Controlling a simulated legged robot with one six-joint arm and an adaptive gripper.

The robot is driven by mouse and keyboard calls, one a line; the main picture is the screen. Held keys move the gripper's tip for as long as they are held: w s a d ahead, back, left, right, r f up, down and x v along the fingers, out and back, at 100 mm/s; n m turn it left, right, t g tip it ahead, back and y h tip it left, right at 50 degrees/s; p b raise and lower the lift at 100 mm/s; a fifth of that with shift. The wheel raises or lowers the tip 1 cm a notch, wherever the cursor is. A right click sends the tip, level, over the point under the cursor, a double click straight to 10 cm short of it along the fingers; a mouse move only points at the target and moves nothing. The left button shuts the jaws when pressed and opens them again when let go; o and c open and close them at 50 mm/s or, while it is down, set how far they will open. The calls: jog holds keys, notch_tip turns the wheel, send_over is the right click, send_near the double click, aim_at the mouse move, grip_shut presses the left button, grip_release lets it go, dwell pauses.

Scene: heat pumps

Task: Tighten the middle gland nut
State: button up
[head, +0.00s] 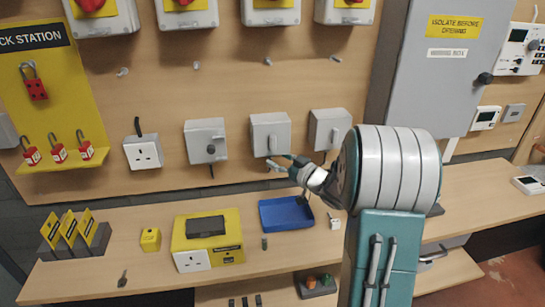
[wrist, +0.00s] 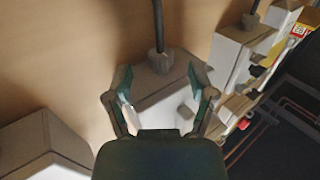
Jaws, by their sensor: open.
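Three grey switch boxes are on the wooden wall: left (head: 205,141), middle (head: 270,133) and right (head: 329,129). My gripper (head: 280,163) is just below the middle box in the head view and hides its underside. In the wrist view, a dark grey gland nut (wrist: 160,62) sits on the edge of a pale box (wrist: 165,105), with a dark cable (wrist: 158,25) running from it. My gripper (wrist: 160,78) is open there, one finger on each side of the nut. I cannot tell whether either finger touches it.
Neighbouring boxes flank this one in the wrist view, at left (wrist: 45,150) and right (wrist: 232,55). The bench (head: 130,275) below holds a blue tray (head: 286,213) and a yellow box (head: 207,240). A large grey cabinet (head: 440,70) stands at right.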

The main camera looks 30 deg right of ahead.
jog(key=v, duration=0.4)
jog(key=shift+s+d, duration=0.15)
jog(key=shift+s, duration=0.25)
